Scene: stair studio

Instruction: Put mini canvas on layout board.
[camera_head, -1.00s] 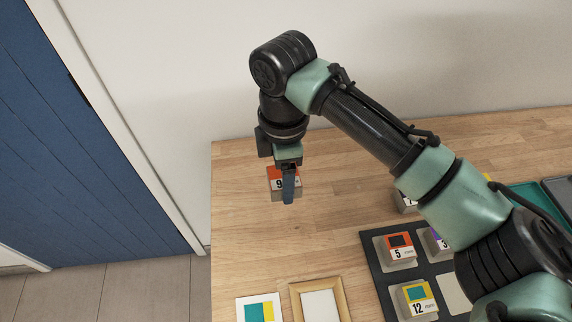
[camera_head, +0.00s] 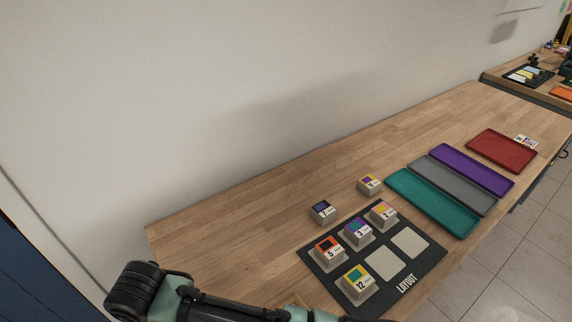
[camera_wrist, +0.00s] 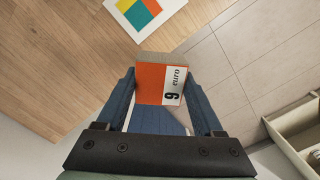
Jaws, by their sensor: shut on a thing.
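The mini canvas (camera_wrist: 160,84), a small block with an orange face and a white "9 euro" strip, is between the fingers of my gripper (camera_wrist: 160,78) in the wrist view. My gripper is shut on it and holds it off the table. The dark layout board (camera_head: 425,263) lies on the wooden table in the head view. Several priced blocks stand on its pale pads, including an orange one marked 5 (camera_head: 328,249) and a yellow one marked 12 (camera_head: 357,283). Two pads, one right (camera_head: 410,242) and one front (camera_head: 378,263), are bare. My gripper is outside the head view.
Two more blocks stand behind the board, one dark purple (camera_head: 322,211) and one yellow and purple (camera_head: 369,184). Teal (camera_head: 433,203), grey (camera_head: 455,187), purple (camera_head: 473,170) and red (camera_head: 501,151) trays lie to the right. The table's left part is mostly clear.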

